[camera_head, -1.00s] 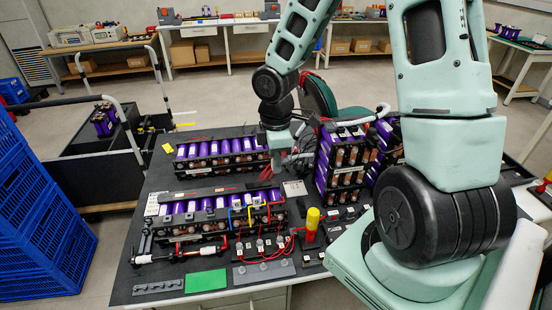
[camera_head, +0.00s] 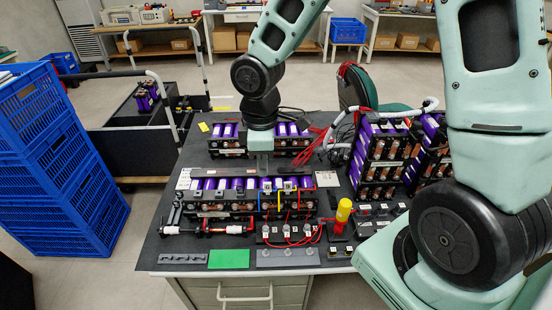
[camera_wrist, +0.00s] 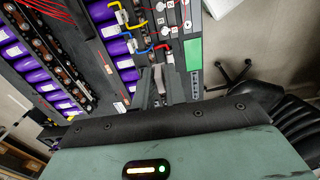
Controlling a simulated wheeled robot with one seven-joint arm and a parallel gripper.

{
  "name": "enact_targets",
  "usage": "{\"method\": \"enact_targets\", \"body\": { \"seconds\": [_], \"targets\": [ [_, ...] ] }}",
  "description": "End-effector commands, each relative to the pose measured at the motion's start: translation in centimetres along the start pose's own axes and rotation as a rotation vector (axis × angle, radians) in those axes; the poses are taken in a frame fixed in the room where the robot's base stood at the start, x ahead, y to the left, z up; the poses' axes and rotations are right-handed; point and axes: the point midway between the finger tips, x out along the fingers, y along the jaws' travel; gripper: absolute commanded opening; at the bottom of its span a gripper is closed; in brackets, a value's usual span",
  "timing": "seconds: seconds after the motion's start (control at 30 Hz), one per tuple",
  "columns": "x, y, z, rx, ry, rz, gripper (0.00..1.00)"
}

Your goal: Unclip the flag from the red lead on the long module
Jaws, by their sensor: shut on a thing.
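The long module (camera_head: 215,198), a row of purple cells in a dark frame, lies across the middle of the bench. Yellow (camera_head: 262,200), blue (camera_head: 278,201) and red (camera_head: 299,196) leads come over its front right part. White clips (camera_wrist: 132,46) sit by the leads.
Another cell module (camera_head: 228,140) stands behind, and tall cell stacks (camera_head: 385,155) stand to the right. A yellow-and-red cylinder (camera_head: 342,216), terminals with red wires (camera_head: 288,234) and a green plate (camera_head: 229,259) are at the front. Blue crates (camera_head: 45,165) stand at the left.

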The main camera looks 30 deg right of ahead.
Motion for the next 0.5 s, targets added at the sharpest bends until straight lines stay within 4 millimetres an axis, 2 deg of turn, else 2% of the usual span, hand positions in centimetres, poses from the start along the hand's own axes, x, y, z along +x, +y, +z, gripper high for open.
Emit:
{"method": "enact_targets", "body": {
  "seconds": [0.03, 0.3, 0.5],
  "targets": [
    [0.2, -0.5, -1.1, -0.006, 0.002, 0.001, 0.0],
    [0.2, -2.8, -5.7, -0.006, 0.002, 0.001, 0.0],
    [0.1, -3.8, -7.8, -0.002, 0.0, 0.0, 0.0]
  ]
}}
